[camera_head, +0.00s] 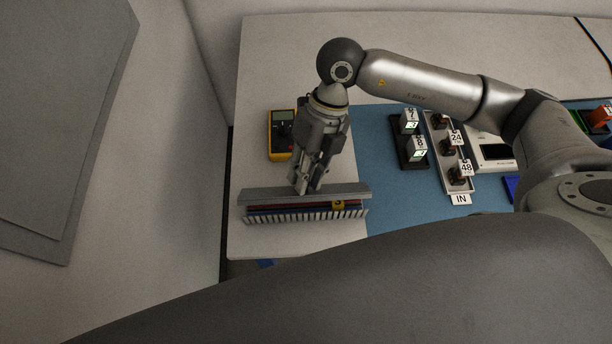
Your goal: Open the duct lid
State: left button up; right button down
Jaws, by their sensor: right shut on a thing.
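The duct (290,217) lies near the front left of the table, with a row of slotted teeth along its near side and red and blue wires showing inside. Its grey lid (262,195) is raised along the far side of the duct, so the inside shows from the front. My right gripper (307,188) points down from above and is shut on the lid near its middle. The fingertips are partly hidden by the lid. A small yellow label (338,205) sits at the duct's right part. My left gripper is not in view.
A yellow multimeter (281,135) lies behind the duct, close to my right gripper. On the blue mat (378,190) stand black modules (409,142) and a grey rack (447,155) marked IN. The table's left edge is close to the duct.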

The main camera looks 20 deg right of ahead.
jog(key=shift+w+d+f+m+g+y+b, duration=0.3)
jog(key=shift+w+g+y+b, duration=0.45)
jog(key=shift+g+b, duration=0.7)
jog(key=shift+w+d+f+m+g+y+b, duration=0.25)
jog(key=shift+w+f+g+y+b, duration=0.25)
jog(key=shift+w+g+b, duration=0.9)
jog(key=shift+w+d+f+m+g+y+b, duration=0.25)
jog(key=shift+w+g+y+b, duration=0.3)
jog(key=shift+g+b, duration=0.95)
jog(key=shift+s+g+p, duration=0.1)
jog(key=shift+g+p, duration=0.2)
jog(key=shift+g, duration=0.15)
jog(key=c, duration=1.3)
grip_release()
